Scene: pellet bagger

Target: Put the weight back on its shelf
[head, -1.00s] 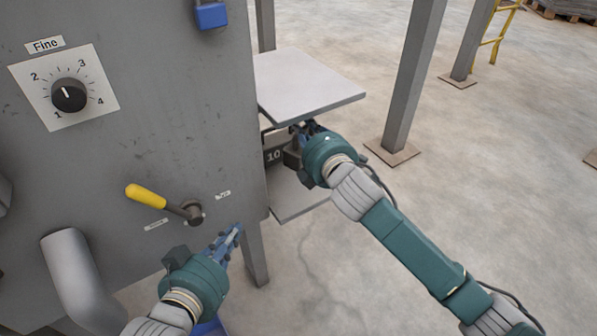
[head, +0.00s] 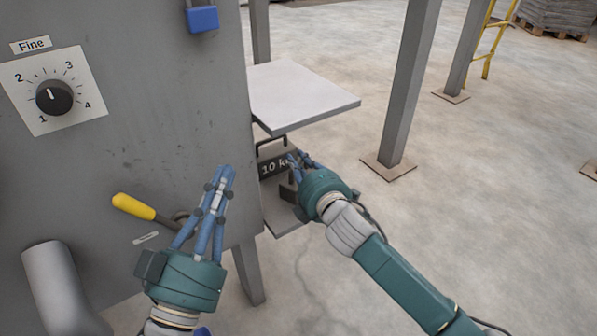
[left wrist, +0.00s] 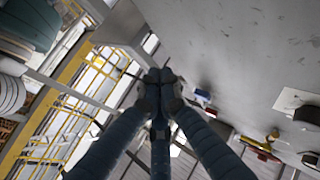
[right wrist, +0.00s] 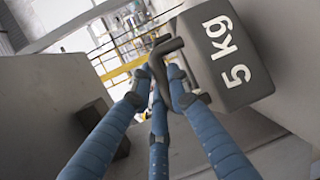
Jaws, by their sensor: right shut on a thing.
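My right gripper (head: 297,160) is shut on the handle of a dark grey weight (right wrist: 225,55) marked 5 kg, seen in the right wrist view. In the head view only a small grey part of that weight (head: 287,191) shows, at the lower shelf (head: 284,224). I cannot tell whether it touches the shelf. Another dark weight (head: 272,168), its label reading "10 k" before the gripper covers it, stands behind on that shelf, its handle up. My left gripper (head: 225,172) is shut and empty, fingertips together in the left wrist view (left wrist: 160,78), in front of the machine panel.
A flat upper shelf (head: 300,95) overhangs the lower one closely. Grey posts (head: 405,90) stand right; open floor lies beyond.

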